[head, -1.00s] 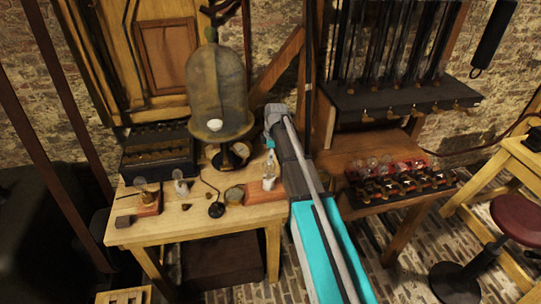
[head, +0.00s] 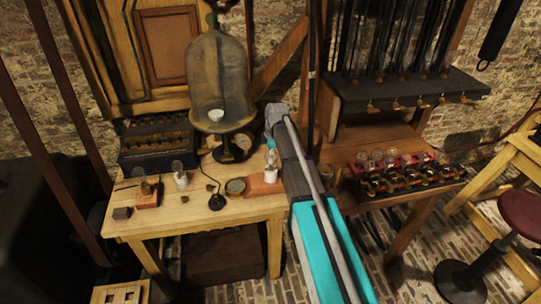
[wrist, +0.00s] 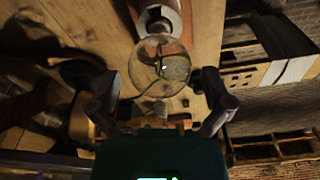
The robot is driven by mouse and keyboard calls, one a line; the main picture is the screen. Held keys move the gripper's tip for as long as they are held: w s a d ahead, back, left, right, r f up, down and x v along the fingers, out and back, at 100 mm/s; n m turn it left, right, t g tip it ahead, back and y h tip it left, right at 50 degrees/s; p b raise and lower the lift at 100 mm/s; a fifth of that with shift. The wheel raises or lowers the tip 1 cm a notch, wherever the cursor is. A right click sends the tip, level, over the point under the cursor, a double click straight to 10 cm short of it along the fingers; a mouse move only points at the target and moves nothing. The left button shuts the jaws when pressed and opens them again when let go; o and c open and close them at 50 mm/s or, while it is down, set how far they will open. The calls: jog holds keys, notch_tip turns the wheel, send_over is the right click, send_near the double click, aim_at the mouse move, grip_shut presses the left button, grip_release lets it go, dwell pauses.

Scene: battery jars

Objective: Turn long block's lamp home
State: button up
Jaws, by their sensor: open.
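The long block (head: 258,187) is a flat reddish-brown wooden block near the right end of the pale table. Its lamp (head: 271,160) is a clear round glass bulb above a white holder (head: 270,176). In the wrist view the bulb (wrist: 160,66) is large, with the white holder (wrist: 155,20) behind it on the reddish block (wrist: 181,30). My gripper (wrist: 157,88) is open, with one dark finger on each side of the bulb's near end. I cannot tell whether either finger touches the glass. In the head view my arm hides the block's right end.
A smaller block (head: 147,198) with a brass piece, another white-based bulb (head: 180,178), a round brass-rimmed dish (head: 235,187) and a glass bell jar (head: 218,80) share the table (head: 190,222). A lower shelf with several bulbs (head: 400,175) stands at right.

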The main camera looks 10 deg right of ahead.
jog(key=c, duration=1.1)
jog(key=shift+c, duration=0.2)
jog(key=shift+m, duration=0.3)
jog(key=m, duration=0.3)
jog(key=shift+t, duration=0.3)
jog(key=shift+m, duration=1.4)
jog(key=shift+m+h, duration=0.3)
jog(key=shift+m, duration=0.9)
jog(key=shift+d+m+t, duration=0.1)
jog(key=shift+m+t, duration=0.2)
jog(key=shift+m, duration=1.7)
